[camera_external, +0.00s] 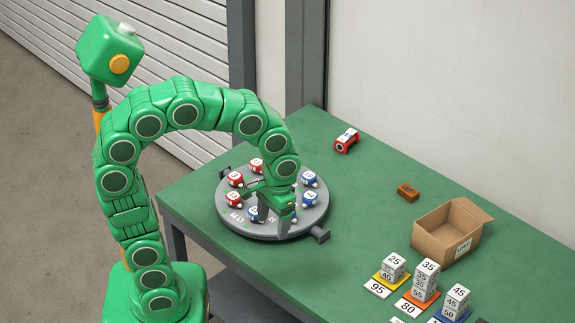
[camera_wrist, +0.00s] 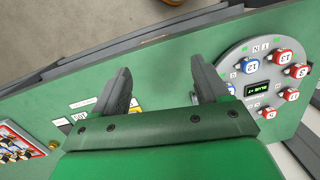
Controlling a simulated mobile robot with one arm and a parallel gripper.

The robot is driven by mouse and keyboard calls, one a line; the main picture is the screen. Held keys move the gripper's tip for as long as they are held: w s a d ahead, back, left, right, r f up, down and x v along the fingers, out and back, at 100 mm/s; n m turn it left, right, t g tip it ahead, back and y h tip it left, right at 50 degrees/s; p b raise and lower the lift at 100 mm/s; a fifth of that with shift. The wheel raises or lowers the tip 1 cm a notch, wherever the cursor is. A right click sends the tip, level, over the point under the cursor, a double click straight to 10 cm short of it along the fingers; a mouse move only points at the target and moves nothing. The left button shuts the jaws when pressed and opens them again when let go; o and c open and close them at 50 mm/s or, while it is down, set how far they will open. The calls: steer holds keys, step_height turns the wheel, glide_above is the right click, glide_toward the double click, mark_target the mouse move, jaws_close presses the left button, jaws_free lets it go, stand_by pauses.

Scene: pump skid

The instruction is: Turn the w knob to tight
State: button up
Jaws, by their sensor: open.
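A round grey disc (camera_external: 232,222) lies on the green table, carrying several red and blue numbered knobs around its rim. A red knob (camera_external: 235,179) and a blue knob (camera_external: 309,179) show on it. I cannot make out a knob marked w or a tight mark. My gripper (camera_external: 270,205) is over the disc and hides part of it. Its fingers (camera_wrist: 160,66) are spread and empty.
An open cardboard box (camera_external: 440,235) and stacks of numbered white blocks (camera_external: 393,266) stand on the right of the table. A red cylinder (camera_external: 347,140) lies at the back, and a small brown block (camera_external: 408,192) near the box. The table between disc and box is clear.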

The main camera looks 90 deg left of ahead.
steer(key=w+a+f+n, duration=0.1)
steer(key=w+a+n, duration=0.4)
steer(key=w+a, duration=0.45)
steer(key=n+t, duration=0.1)
steer(key=n, duration=1.1)
glide_above(310, 176)
steer(key=f, duration=1)
steer(key=shift+d+f, duration=0.1)
steer(key=shift+d, duration=0.2)
steer(key=shift+a+f, duration=0.25)
steer(key=shift+a, duration=0.15)
steer(key=shift+f, duration=3.85)
steer(key=c, duration=1)
steer(key=shift+c, duration=0.2)
